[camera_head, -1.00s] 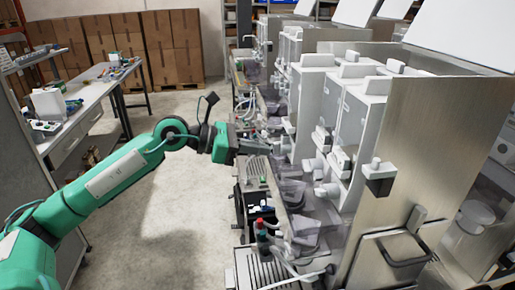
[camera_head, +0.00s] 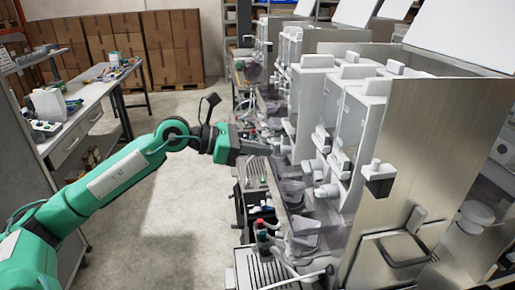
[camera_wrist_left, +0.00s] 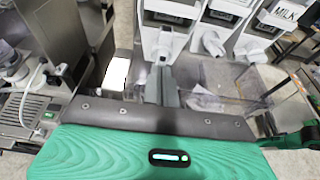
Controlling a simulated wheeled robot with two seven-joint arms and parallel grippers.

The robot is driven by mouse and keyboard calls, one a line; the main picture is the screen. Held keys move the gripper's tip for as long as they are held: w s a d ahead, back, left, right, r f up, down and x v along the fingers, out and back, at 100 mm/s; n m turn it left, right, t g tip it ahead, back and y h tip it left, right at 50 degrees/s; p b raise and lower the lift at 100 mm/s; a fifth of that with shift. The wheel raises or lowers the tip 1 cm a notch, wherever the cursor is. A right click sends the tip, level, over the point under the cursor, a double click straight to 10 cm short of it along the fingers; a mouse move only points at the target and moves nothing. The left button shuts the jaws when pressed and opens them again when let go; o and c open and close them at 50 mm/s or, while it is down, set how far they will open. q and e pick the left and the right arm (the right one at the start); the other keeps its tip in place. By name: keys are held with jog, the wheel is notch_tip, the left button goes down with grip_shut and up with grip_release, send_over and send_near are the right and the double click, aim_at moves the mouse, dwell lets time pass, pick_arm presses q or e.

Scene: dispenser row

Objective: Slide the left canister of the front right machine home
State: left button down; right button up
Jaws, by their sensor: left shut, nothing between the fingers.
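The nearest machine on the right holds a row of tall pale canisters with white lids. The left canister (camera_head: 312,108) is at the far end of this row in the head view. In the left wrist view the left canister (camera_wrist_left: 165,10) stands at the top, with its white spout (camera_wrist_left: 163,45) pointing down toward my fingers. My left gripper (camera_head: 264,150) is shut and empty in front of the machine, below and before the canister. Its closed fingers (camera_wrist_left: 161,82) overlap the spout's lower end in the wrist view; I cannot tell whether they touch. My right gripper is out of view.
Two more canisters (camera_wrist_left: 215,12) stand right of it in the wrist view, one labelled MILK (camera_wrist_left: 285,12). A steel side panel (camera_head: 420,150) stands at the near right. A workbench (camera_head: 75,122) stands at left. The aisle floor (camera_head: 185,215) is clear.

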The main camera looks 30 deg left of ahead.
aim_at(278, 143)
pick_arm(q)
jog(key=shift+w+d+r+p, duration=0.1)
jog(key=shift+w+d+p, duration=0.55)
jog(key=shift+d, duration=0.25)
jog(key=shift+w+d+p, duration=0.55)
jog(key=shift+w+d, duration=0.1)
jog(key=shift+d, duration=0.25)
jog(key=shift+b, duration=0.35)
jog(key=shift+a+f+b, duration=0.15)
jog(key=shift+f+b, duration=0.1)
jog(key=shift+b, duration=0.05)
jog(key=s+a+b, duration=0.4)
jog(key=a+b, duration=0.2)
jog(key=b, duration=0.1)
jog(key=shift+s+r, duration=0.2)
jog(key=shift+s, duration=0.15)
